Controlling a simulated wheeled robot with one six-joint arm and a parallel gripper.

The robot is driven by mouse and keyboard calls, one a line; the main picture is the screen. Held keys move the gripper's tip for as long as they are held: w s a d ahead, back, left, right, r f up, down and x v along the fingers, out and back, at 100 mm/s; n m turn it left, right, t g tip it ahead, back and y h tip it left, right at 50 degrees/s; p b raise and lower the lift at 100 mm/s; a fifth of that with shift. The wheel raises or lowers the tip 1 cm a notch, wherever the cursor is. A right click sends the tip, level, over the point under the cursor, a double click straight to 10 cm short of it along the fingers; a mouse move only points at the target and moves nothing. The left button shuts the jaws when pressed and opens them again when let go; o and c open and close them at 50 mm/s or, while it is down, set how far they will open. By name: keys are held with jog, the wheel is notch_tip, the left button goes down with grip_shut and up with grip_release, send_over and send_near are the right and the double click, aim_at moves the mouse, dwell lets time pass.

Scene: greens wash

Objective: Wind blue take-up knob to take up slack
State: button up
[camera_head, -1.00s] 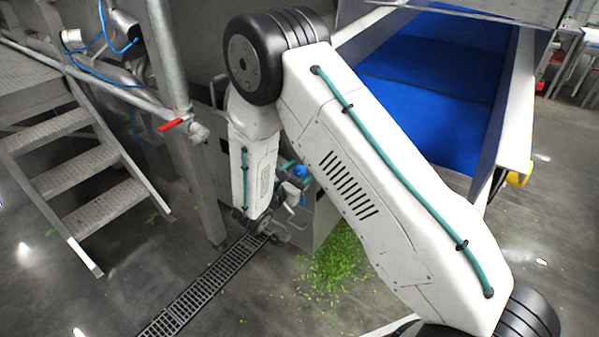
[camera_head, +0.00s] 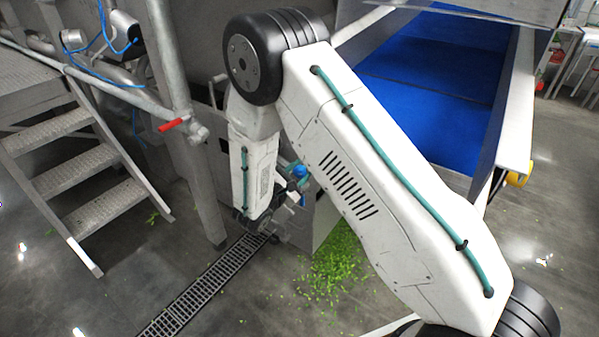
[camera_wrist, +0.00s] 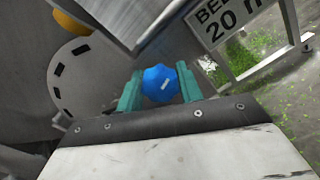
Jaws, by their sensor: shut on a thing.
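The blue take-up knob (camera_wrist: 160,84) is a lobed knob with a pale mark on its face. In the wrist view it sits between the two teal fingers of my gripper (camera_wrist: 160,92), which are shut on it from left and right. In the head view the blue knob (camera_head: 300,171) shows small beside the conveyor frame, partly hidden by my arm. My gripper (camera_head: 292,168) is mostly hidden there.
The conveyor with its blue belt (camera_head: 430,75) stands at the right. Metal steps (camera_head: 85,165) and a railing with a red lever (camera_head: 173,124) are at the left. Green scraps (camera_head: 335,270) lie on the floor near a drain grate (camera_head: 205,285). A sign (camera_wrist: 225,20) is close by the knob.

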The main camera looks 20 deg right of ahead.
jog(key=shift+m, duration=1.6)
jog(key=o, duration=1)
jog(key=v, duration=0.7)
jog(key=shift+s+a, duration=0.25)
jog(key=shift+a, duration=0.05)
